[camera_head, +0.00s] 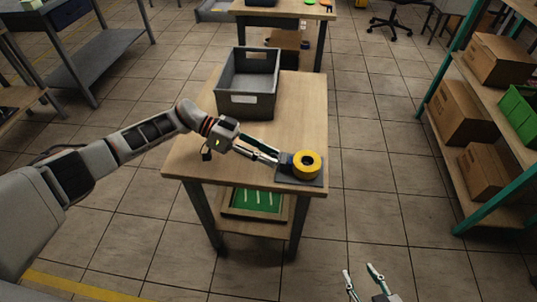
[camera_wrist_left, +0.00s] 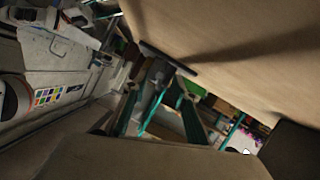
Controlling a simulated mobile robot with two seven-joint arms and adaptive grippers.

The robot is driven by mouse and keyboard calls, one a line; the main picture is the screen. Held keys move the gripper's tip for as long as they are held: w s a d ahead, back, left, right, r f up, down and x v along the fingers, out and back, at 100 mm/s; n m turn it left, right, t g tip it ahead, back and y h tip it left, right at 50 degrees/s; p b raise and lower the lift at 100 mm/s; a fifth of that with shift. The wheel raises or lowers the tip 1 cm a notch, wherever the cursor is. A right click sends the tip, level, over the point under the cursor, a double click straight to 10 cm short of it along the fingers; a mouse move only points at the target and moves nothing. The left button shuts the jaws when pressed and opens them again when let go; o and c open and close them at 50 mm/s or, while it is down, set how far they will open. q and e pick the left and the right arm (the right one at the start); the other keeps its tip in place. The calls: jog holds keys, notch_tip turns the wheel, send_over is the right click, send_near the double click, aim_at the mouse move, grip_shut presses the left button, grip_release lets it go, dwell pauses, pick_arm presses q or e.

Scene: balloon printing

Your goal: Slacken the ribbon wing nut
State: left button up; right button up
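A yellow ring-shaped spool (camera_head: 307,164) stands on a dark square plate (camera_head: 313,181) at the table's front right corner. A small dark-blue part (camera_head: 286,159) shows at the spool's left side; I cannot make out a wing nut's shape. My left gripper (camera_head: 277,158) reaches in from the left, its fingertips right at this dark-blue part. I cannot tell whether the fingers touch or grip it. My right gripper (camera_head: 361,274) is open and empty at the bottom, over the floor. The left wrist view shows neither the spool nor the nut clearly.
A grey bin (camera_head: 232,83) stands on the wooden table (camera_head: 194,157) behind the left gripper. A tray with a green inside (camera_head: 255,200) sits on the lower shelf. Shelving with cardboard boxes (camera_head: 461,111) stands at the right. Bare floor lies between.

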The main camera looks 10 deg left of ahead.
pick_arm(q)
jog(key=v, duration=1.1)
jog(key=shift+w+a+r, duration=0.1)
jog(key=shift+a+r, duration=0.05)
jog(key=shift+a, duration=0.15)
